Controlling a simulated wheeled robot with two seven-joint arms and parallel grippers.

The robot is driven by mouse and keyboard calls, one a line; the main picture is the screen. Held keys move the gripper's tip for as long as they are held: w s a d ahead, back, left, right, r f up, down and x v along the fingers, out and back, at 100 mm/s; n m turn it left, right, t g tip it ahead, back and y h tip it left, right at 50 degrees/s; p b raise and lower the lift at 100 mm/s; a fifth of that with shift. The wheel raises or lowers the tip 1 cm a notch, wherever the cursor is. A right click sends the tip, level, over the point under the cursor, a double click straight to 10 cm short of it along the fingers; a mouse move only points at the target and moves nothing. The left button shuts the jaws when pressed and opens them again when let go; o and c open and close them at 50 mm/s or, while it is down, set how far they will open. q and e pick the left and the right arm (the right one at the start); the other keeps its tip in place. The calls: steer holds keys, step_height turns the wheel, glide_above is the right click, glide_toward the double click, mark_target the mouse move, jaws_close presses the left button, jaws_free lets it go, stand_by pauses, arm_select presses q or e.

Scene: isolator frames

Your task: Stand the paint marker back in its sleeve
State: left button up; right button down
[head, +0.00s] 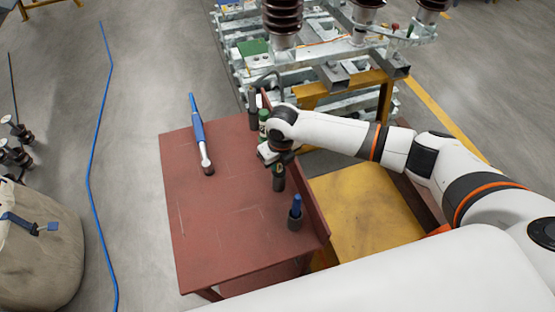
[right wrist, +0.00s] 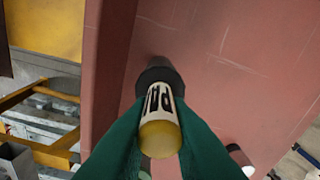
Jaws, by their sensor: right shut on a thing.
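The paint marker (right wrist: 158,115) has a yellow end and a white band with dark lettering. My right gripper (right wrist: 158,150), with green fingers in the right wrist view, is shut on it. In the head view the right gripper (head: 272,153) is over the right edge of the red table. A dark grey sleeve (right wrist: 158,72) shows directly beyond the marker, lined up with it. The marker's far end is hidden there; I cannot tell how deep it sits. In the head view a dark cylinder (head: 279,184) shows just below the gripper. My left gripper is not in view.
The red table (head: 225,245) has a raised right edge. On it are a blue-handled wrench (head: 199,130), a dark holder with a blue item (head: 296,208), a green item (head: 264,117) and another dark holder (head: 253,110). The table's left and front are clear.

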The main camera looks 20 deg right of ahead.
steer(key=shift+f, duration=0.35)
steer(key=c, duration=1.3)
jaws_free()
steer(key=shift+r, duration=0.1)
steer(key=r, duration=0.4)
steer(key=s+r+b, duration=0.1)
steer(key=r, duration=0.3)
steer(key=r+b, duration=0.1)
steer(key=r, duration=0.3)
steer(key=shift+s+d, duration=0.25)
steer(key=shift+f, duration=0.15)
